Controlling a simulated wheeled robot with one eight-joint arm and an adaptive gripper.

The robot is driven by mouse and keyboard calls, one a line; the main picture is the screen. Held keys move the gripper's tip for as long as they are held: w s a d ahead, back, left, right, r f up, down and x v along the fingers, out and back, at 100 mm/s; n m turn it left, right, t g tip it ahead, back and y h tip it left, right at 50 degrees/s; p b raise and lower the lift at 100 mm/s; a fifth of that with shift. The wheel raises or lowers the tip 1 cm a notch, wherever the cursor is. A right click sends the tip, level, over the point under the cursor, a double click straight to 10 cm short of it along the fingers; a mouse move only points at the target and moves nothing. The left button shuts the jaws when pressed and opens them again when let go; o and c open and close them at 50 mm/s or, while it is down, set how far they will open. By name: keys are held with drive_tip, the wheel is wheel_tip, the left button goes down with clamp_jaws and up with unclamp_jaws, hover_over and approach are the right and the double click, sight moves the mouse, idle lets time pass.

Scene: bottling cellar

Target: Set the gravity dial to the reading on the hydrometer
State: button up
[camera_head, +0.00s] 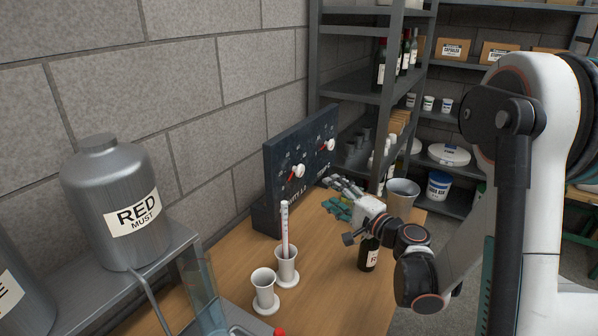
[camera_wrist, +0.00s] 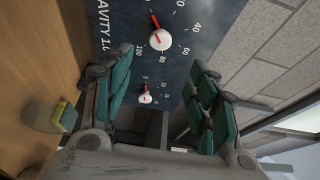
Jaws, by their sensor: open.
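The dark dial panel (camera_head: 280,165) stands against the wall at the back of the bench. The gravity dial (camera_head: 299,170) is its nearer white knob with a red pointer. In the wrist view the gravity dial (camera_wrist: 160,40) is beside the lettering "1.0", and its pointer aims up, away from the visible 40, 60, 80 and 100. The hydrometer (camera_head: 284,222) stands upright in a grey cylinder (camera_head: 286,266); its reading is too small to tell. My gripper (camera_head: 342,198) is open and empty in front of the panel, apart from the knobs. The fingers also frame the wrist view (camera_wrist: 162,92).
A second dial (camera_head: 329,145) is farther along the panel. An empty grey cup (camera_head: 264,285) stands beside the hydrometer cylinder. A dark bottle (camera_head: 368,257) stands below my wrist, and a grey bucket (camera_head: 402,195) beyond. A red must tank (camera_head: 120,205) is at left.

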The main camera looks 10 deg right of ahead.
sight(302, 172)
drive_tip(key=b+x, duration=0.3)
drive_tip(key=x, duration=1)
drive_tip(key=shift+a, duration=0.1)
drive_tip(key=c, duration=1.1)
